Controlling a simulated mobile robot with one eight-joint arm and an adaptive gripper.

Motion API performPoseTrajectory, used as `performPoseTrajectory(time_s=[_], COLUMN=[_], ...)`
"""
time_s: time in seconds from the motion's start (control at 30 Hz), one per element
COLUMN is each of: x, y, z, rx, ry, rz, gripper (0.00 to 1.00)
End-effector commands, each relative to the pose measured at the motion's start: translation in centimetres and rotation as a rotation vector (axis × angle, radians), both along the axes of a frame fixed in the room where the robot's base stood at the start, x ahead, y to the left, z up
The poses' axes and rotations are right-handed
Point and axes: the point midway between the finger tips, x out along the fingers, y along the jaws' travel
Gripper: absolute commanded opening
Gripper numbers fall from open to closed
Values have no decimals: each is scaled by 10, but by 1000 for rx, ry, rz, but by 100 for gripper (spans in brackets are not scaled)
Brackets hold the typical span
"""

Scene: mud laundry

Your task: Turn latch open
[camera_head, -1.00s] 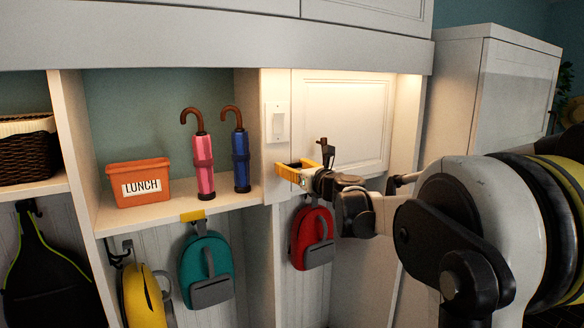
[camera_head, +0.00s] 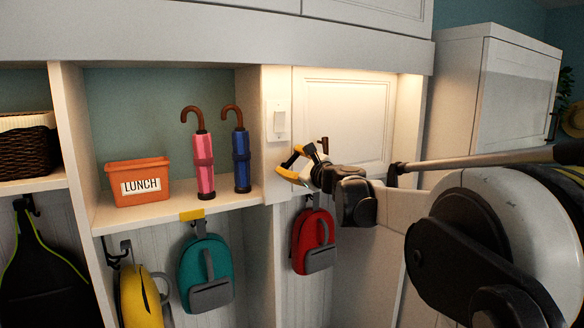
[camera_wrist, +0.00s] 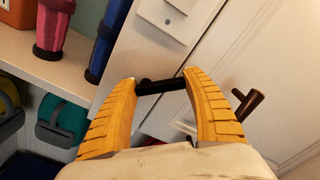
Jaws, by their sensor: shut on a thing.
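A white panelled cabinet door (camera_head: 345,112) is at the right of the cubbies. In the wrist view, a dark latch bar (camera_wrist: 160,87) spans between the yellow fingers of my gripper (camera_wrist: 162,92). My gripper is shut on this bar, with a finger at each end. A brown, peg-like piece (camera_wrist: 247,104) sticks out just right of the right finger; the finger hides whether it joins the bar. In the head view my gripper (camera_head: 292,164) is tilted at the door's lower left edge, and the small dark peg shows just behind it. The door looks closed.
A light switch (camera_head: 279,121) is on the post left of the door. A pink umbrella (camera_head: 204,165), a blue umbrella (camera_head: 241,160) and an orange lunch bin (camera_head: 138,182) stand on the shelf. Backpacks, including a red one (camera_head: 312,240), hang below.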

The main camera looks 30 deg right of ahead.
Motion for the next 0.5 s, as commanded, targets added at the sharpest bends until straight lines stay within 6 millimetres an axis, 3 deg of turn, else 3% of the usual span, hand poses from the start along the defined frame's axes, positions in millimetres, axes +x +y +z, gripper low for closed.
performPoseTrajectory(time_s=[0.5], x=[0], y=[9], z=[4], rx=[-485], ry=[-17], rz=[0], gripper=[28])
